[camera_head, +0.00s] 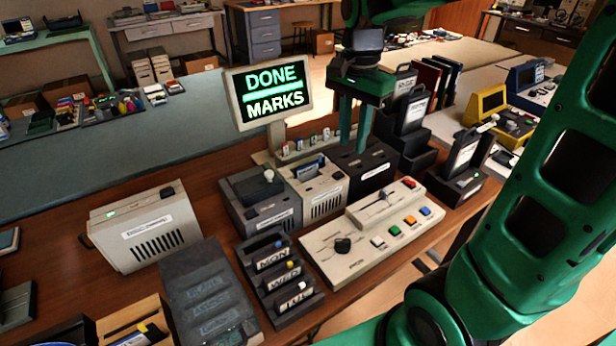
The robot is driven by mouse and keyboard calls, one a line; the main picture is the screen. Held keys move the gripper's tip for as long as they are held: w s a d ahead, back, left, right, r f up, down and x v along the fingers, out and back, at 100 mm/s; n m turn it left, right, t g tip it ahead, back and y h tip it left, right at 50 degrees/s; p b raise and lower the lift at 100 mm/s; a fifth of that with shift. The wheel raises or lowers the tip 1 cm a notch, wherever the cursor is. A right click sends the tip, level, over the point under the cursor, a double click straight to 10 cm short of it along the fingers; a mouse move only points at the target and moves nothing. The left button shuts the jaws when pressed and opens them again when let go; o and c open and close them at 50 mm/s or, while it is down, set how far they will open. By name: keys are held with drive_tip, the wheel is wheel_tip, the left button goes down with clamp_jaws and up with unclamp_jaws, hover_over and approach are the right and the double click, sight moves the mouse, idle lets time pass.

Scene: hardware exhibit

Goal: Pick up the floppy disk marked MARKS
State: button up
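No disk that I can see carries a readable MARKS label. The word shows only on the monitor (270,94), under DONE. A blue disk (308,170) stands partly out of the top slot of a beige drive box (323,189); its label is too small to read. My gripper (353,142) points down behind and right of that disk, over the back of a black box (370,166). Its two green fingers show a gap between them, and I see nothing held. The fingertips' exact height is unclear.
A black rack (281,298) holds items labelled MON, WED and a third word. A smoky-lidded case (210,308) and a beige control panel (375,238) flank it. A beige labelled machine (146,228) stands left. Black upright units (405,105) stand behind right.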

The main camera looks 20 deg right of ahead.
sight(308, 165)
drive_tip(key=w+a+m, duration=0.1)
drive_tip(key=w+a, duration=0.2)
drive_tip(key=w+a+m, duration=0.1)
drive_tip(key=w+a, duration=0.2)
drive_tip(key=a, duration=0.1)
drive_tip(key=shift+w+a+f+m, duration=0.1)
drive_tip(key=shift+w+a+m, duration=0.1)
drive_tip(key=shift+a+m, duration=0.1)
wheel_tip(308, 165, down, 10)
drive_tip(key=shift+a+f, duration=0.15)
clamp_jaws()
